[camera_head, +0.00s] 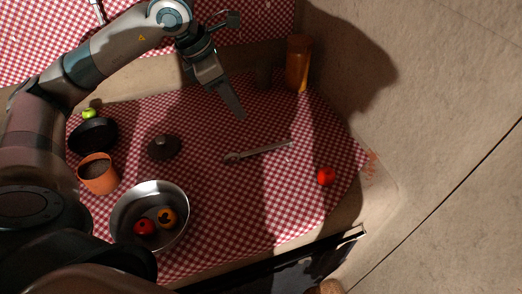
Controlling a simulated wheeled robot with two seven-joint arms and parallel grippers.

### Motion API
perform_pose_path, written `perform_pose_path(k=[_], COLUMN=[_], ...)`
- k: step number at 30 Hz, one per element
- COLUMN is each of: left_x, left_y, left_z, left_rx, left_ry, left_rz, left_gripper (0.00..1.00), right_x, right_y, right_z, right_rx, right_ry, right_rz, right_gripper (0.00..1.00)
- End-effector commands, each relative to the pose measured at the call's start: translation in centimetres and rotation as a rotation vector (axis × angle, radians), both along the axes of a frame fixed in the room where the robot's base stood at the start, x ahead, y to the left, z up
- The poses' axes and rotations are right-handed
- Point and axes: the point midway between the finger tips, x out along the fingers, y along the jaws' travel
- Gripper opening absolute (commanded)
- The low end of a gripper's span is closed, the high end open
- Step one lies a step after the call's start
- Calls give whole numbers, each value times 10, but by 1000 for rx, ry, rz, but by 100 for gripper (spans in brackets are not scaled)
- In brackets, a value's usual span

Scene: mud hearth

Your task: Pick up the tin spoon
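The tin spoon (262,150) lies flat on the red-and-white checked cloth (215,185), near the middle. Its wider end is at the left and its thin handle points right and slightly up the picture. My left gripper (238,113) comes in from the upper left and points down toward the cloth. Its tips show above the spoon in the picture, apart from it, with nothing seen in them. The fingers overlap in this view, so their opening does not show. My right gripper is not in view.
A metal bowl (124,218) holds a red fruit (144,227) and an orange-coloured one (167,216). A dark lid (163,148), clay pot (98,180), black pan (92,136), amber jar (298,64) and red ball-like item (326,176) stand around. The cloth around the spoon is clear.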

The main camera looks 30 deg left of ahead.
Motion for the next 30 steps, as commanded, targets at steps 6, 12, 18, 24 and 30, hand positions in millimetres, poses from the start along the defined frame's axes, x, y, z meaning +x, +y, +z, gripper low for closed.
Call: perform_pose_path(k=[6,12,18,24,30], left_x=[3,11,21,29,33], left_y=[-4,-11,-21,-29,-31], left_z=[-11,-39,-72,-101,-113], left_rx=[-2,-1,-2,-2,0], left_ry=[4,5,4,4,1], left_rz=[-1,-1,-1,-1,0], left_gripper=[34,34,34,34,34], right_x=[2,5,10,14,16], right_y=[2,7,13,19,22], right_z=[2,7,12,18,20], right_rx=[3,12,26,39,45], right_ry=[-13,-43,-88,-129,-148], right_rz=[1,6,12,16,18], right_gripper=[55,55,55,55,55])
